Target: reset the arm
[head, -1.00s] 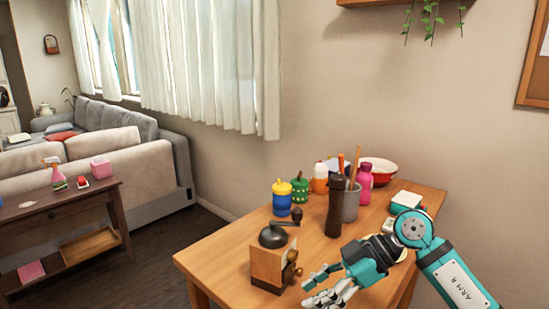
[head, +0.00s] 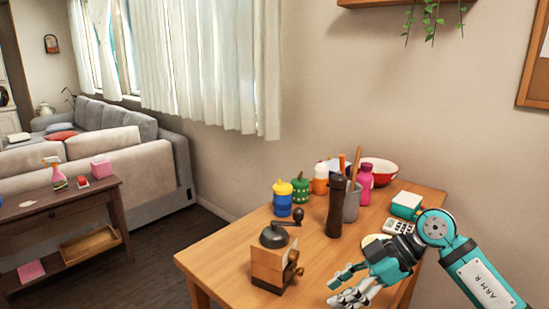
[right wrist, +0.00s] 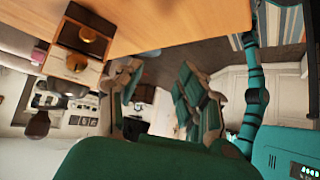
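My left gripper is not in the head view.
The wooden table (head: 225,252) holds a pepper mill (head: 336,208), a grey utensil cup (head: 351,204), a blue and yellow jar (head: 282,198), a pink bottle (head: 365,182), a red-rimmed bowl (head: 380,171), a teal box (head: 406,205) and a calculator (head: 398,227).

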